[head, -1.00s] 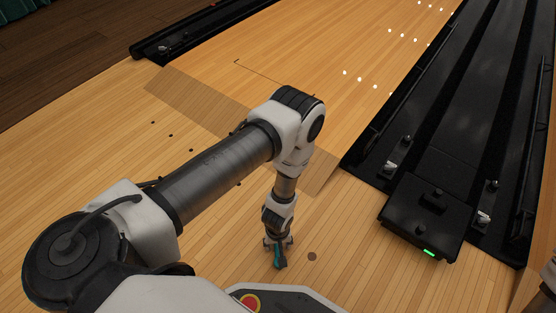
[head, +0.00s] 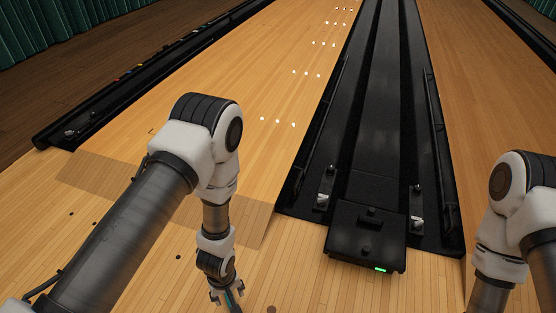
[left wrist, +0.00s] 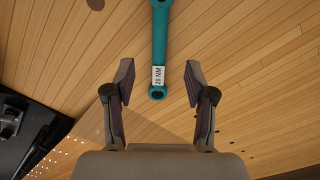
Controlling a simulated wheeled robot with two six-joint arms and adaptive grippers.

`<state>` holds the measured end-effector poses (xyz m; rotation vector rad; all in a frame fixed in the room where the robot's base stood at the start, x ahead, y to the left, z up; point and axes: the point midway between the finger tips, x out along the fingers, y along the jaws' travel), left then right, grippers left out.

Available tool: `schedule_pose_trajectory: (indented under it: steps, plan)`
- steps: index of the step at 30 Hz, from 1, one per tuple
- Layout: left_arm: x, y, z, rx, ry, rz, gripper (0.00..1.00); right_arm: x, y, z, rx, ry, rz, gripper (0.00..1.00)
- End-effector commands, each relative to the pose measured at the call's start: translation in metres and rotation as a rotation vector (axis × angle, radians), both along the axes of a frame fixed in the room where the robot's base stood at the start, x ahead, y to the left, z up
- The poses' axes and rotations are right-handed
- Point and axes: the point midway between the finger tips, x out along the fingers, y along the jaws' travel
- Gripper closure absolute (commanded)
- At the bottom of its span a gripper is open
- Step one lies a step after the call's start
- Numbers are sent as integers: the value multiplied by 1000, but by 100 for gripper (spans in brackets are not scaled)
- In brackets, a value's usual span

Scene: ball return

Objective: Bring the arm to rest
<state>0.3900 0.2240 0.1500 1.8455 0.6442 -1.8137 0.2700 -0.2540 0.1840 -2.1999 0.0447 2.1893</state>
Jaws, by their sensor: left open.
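My left arm (head: 125,240) comes in from the left, bends at its elbow and reaches down toward the wood floor. My left gripper (head: 228,298) is at the bottom edge of the head view. In the left wrist view the left gripper (left wrist: 158,75) is open, its two fingers apart. A teal tool (left wrist: 160,35) with a white "20 NM" label has its ring end between the fingers, with a gap on each side. Part of it shows by the gripper in the head view (head: 232,298). My right arm (head: 510,215) is at the right; its gripper is out of frame.
A black box with a green light (head: 366,238) stands at the near end of the dark strip between the lanes. A black gutter (head: 120,95) runs along the left. The wood lane (head: 270,75) beyond the left arm is clear.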

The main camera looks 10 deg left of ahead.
Motion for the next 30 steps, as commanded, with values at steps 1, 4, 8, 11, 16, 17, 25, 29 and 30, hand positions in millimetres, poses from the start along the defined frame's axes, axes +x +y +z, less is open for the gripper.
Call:
schedule_pose_trajectory:
  steps: [1, 4, 8, 11, 16, 17, 25, 29, 30]
  plan:
    - [0, 0, 0, 0, 0, 0, 45, 0, 0, 0, 0, 0, 0, 49]
    - [0, 0, 3, 0, 1, 0, 45, 0, 0, 4, 0, 0, 0, 49]
    - [-12, 5, 31, -3, 24, 24, 45, 0, 0, 34, 0, 1, 0, 49]
    - [-54, 16, 67, -9, 89, 40, 45, -1, 0, 67, 0, 2, 2, 49]
    - [-120, 26, 116, -31, 103, -232, 45, -2, 1, 95, 0, 4, 6, 49]
    - [-126, 27, 121, -31, 96, -292, 45, -2, 1, 96, 0, 4, 6, 49]
    - [-122, 29, 173, -6, 13, -641, 45, -2, 1, 139, 1, 5, 8, 49]
    - [-122, 29, 216, -6, 13, -640, 45, -2, 1, 183, 1, 5, 8, 49]
    - [-122, 29, 231, -7, 14, -640, 45, -2, 1, 197, 1, 5, 8, 49]
